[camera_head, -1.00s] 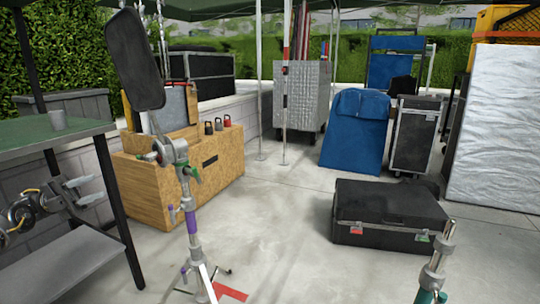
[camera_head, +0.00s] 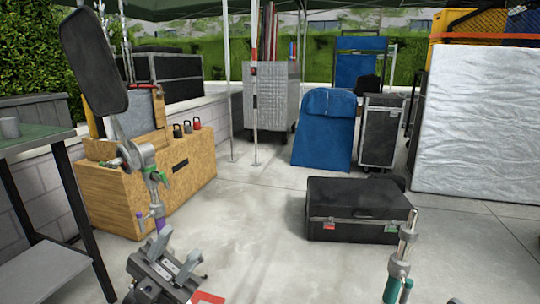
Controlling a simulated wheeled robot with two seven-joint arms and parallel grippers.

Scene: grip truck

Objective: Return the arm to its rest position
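My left gripper (camera_head: 173,255) is low in the view, left of the middle. Its two grey fingers stand apart with nothing between them, so it is open and empty. It covers the lower part of a light stand with a purple collar (camera_head: 150,216); I cannot tell if it touches the stand. The stand's grey grip head (camera_head: 138,158) has green knobs and carries a tilted black flag (camera_head: 93,62). My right gripper is not in view.
A wooden crate (camera_head: 190,193) stands behind the stand. A green-topped table (camera_head: 30,141) is at the left. A black case (camera_head: 357,195) lies on the floor at right, behind a stand top with teal parts (camera_head: 397,272). The middle floor is clear.

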